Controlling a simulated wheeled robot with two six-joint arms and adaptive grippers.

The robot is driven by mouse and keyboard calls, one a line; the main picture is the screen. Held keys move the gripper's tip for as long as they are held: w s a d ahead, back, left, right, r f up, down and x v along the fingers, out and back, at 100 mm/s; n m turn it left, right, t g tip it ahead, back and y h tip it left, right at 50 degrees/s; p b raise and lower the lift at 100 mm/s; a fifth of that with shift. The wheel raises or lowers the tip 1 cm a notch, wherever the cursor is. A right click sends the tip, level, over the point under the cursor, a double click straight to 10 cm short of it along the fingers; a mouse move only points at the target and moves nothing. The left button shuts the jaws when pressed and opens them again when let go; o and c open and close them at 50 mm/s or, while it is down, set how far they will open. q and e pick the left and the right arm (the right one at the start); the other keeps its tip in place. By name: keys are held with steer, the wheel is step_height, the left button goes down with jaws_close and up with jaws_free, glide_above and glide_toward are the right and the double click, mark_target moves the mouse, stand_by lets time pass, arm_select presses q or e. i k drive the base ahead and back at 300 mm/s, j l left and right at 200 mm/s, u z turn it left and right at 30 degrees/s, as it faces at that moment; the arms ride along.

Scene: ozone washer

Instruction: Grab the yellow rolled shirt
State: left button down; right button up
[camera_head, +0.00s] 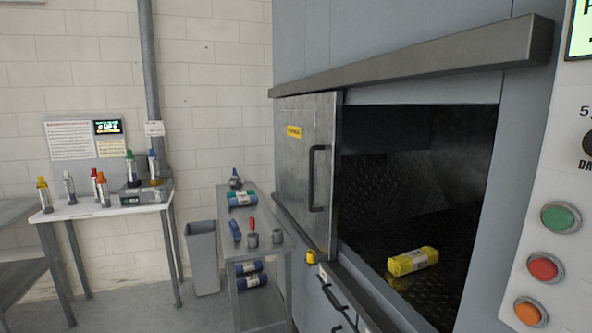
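The yellow rolled shirt (413,261) lies on the dark patterned floor inside the washer's open chamber, right of centre. It has a pale label band around it. Nothing touches it from above or in front. Neither of my grippers shows in the head view.
The washer's metal door (306,170) with a black handle stands left of the opening, whose lower sill is in front of the shirt. Control buttons (561,217) are at right. A grey cart (283,262) holds blue rolls and tools. A white table (90,209) with bottles and a grey bin (203,258) stand at left.

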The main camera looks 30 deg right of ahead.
mark_target(406, 263)
steer(key=z, duration=1.9)
steer(key=i+j+z, duration=0.1)
steer(key=j, duration=0.35)
steer(key=i+j, duration=0.2)
steer(key=j, duration=0.3)
steer(key=i+j+z, duration=0.15)
steer(key=j, duration=0.3)
steer(key=i+j+z, duration=0.1)
steer(key=j, duration=0.4)
steer(key=i+j, duration=0.15)
steer(key=j, duration=0.35)
steer(key=i+j+z, duration=0.15)
steer(key=j, duration=0.35)
steer(key=k, duration=0.05)
